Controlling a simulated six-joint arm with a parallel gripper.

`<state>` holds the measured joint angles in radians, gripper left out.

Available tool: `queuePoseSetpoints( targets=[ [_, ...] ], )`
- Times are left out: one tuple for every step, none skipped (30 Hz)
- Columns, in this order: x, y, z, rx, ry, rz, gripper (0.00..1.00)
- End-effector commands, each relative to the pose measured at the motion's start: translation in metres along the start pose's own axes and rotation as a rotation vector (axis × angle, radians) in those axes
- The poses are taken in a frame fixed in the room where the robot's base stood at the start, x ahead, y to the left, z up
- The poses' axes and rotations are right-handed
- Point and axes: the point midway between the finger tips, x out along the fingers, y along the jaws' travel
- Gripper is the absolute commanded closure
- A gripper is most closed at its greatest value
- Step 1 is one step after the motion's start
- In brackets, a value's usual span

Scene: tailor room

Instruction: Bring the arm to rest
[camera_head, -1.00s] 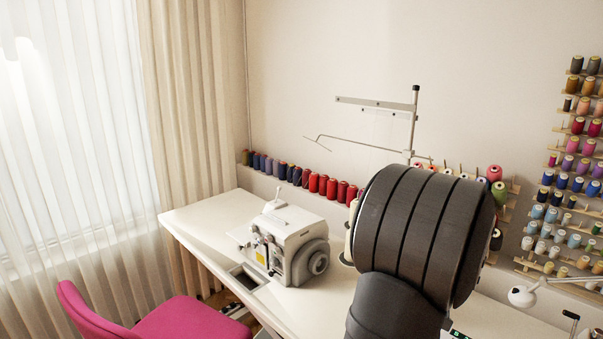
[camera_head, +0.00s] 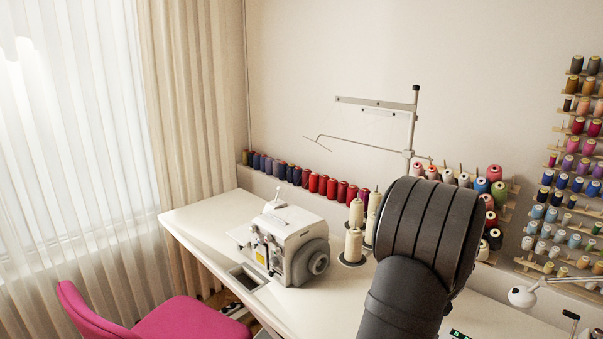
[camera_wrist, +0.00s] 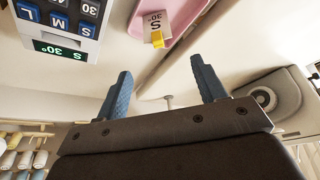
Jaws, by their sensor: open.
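My gripper (camera_wrist: 160,90) shows in the wrist view with its two blue fingers spread apart. It is open, with nothing held between the fingers. In the head view my dark arm rises in front of the white table (camera_head: 190,217), and the gripper itself is hidden there.
A white sewing machine (camera_head: 287,243) and cream thread cones (camera_head: 353,243) stand left of my arm. Thread racks (camera_head: 573,185) line the wall. A pink chair (camera_head: 190,320) is at the front. The wrist view shows a pink tray (camera_wrist: 180,25), a tag (camera_wrist: 155,24) and a labelled panel (camera_wrist: 62,25).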

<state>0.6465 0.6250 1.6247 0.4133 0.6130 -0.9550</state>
Motion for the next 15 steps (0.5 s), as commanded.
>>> queuePoseSetpoints(
  targets=[
    [0.01,-0.001,0.001,0.001,-0.003,-0.003,0.36],
    [0.015,0.0,0.001,0.001,-0.002,-0.002,0.36],
    [0.022,0.0,0.001,0.002,-0.002,-0.002,0.36],
    [0.026,0.0,0.001,0.002,-0.002,-0.002,0.36],
    [0.031,0.0,0.001,0.002,-0.002,-0.002,0.36],
    [0.038,0.0,0.001,0.001,-0.002,-0.001,0.36],
    [0.042,0.0,0.001,0.001,-0.002,-0.001,0.36],
    [0.038,0.0,-0.003,0.0,0.002,0.001,0.36],
    [0.027,0.001,-0.007,-0.001,0.006,0.003,0.36],
    [0.022,0.001,-0.009,-0.001,0.005,0.002,0.36],
    [0.016,0.001,-0.011,-0.001,0.005,0.003,0.36],
    [0.009,0.001,-0.014,-0.001,0.004,0.002,0.36],
    [0.004,0.001,-0.016,-0.001,0.004,0.003,0.36],
    [-0.002,0.001,-0.019,-0.001,0.005,0.003,0.36],
    [-0.009,0.001,-0.022,0.0,0.004,0.002,0.36]
  ],
)
